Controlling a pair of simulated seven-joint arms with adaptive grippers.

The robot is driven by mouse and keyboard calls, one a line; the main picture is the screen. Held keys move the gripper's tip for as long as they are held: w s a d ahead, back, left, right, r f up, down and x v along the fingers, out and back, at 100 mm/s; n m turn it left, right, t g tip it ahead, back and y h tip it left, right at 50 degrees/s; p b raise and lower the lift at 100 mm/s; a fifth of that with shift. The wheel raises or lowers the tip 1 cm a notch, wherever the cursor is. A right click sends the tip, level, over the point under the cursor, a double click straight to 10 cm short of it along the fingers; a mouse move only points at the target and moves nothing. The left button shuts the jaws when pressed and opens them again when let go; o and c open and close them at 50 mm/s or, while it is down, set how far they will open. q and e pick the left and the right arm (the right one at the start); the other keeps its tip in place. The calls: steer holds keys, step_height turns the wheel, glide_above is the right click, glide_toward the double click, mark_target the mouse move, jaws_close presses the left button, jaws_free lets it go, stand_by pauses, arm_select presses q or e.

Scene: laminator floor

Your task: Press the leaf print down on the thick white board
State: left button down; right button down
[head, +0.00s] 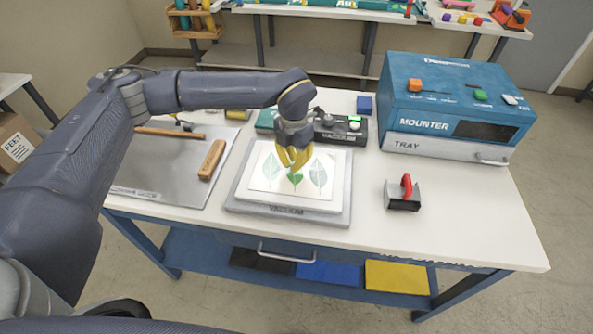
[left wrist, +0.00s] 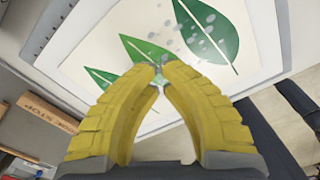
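The leaf print (head: 268,172) shows green leaves on a pale sheet. It lies on the thick white board (head: 247,190), which rests on a grey plate. It also shows in the left wrist view (left wrist: 90,62), with grey, bubble-like spots near the leaves. My left gripper (head: 294,168) points down over the middle of the print. In the left wrist view its yellow fingertips (left wrist: 159,78) are together, with no held object clear between them. They look at or just above the sheet; I cannot tell whether they touch. They hide part of the leaves. My right gripper is not in view.
A wooden block (head: 212,160) lies on a metal sheet (head: 160,185) at left. Behind the board stands a dark device with knobs (head: 340,128). A blue mounter (head: 445,100) stands at back right. A red-handled tool (head: 404,194) sits right of the board. The front right table is clear.

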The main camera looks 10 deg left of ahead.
arm_select(q)
steer(key=shift+s+f, duration=0.1)
steer(key=shift+f, duration=1.3)
stand_by(1.4)
steer(key=shift+r, duration=0.1)
steer(key=shift+r, duration=3.5)
